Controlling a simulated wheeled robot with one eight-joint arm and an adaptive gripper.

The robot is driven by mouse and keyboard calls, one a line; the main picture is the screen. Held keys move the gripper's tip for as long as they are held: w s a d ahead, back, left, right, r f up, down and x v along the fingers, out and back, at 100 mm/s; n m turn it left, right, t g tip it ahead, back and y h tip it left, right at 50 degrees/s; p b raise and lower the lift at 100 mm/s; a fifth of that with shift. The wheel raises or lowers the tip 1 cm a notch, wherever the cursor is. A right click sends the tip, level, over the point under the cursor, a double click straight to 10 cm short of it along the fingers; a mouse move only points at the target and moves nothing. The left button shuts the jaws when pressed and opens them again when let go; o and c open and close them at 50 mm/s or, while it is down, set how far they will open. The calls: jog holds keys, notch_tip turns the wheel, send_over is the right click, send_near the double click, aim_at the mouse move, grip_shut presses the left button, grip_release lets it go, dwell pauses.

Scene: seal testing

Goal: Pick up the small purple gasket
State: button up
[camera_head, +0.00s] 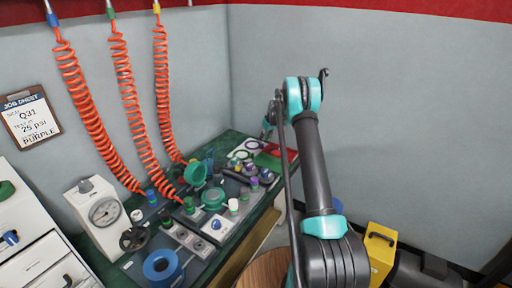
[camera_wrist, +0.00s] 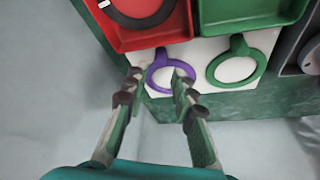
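The small purple gasket (camera_wrist: 160,61) is a ring with a tab, lying flat on a white surface near the bench edge in the wrist view. In the head view the fingers are mostly hidden by my arm.
A green gasket (camera_wrist: 238,64) lies right of the purple one. A red tray (camera_wrist: 157,41) with a dark ring and a green tray (camera_wrist: 252,24) stand behind them. The bench's green edge (camera_wrist: 225,105) runs just in front. Hoses, a gauge (camera_head: 104,211) and fittings crowd the nearer bench.

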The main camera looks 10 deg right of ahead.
jog(key=shift+x, duration=2.85)
jog(key=shift+w, duration=0.1)
grip_shut()
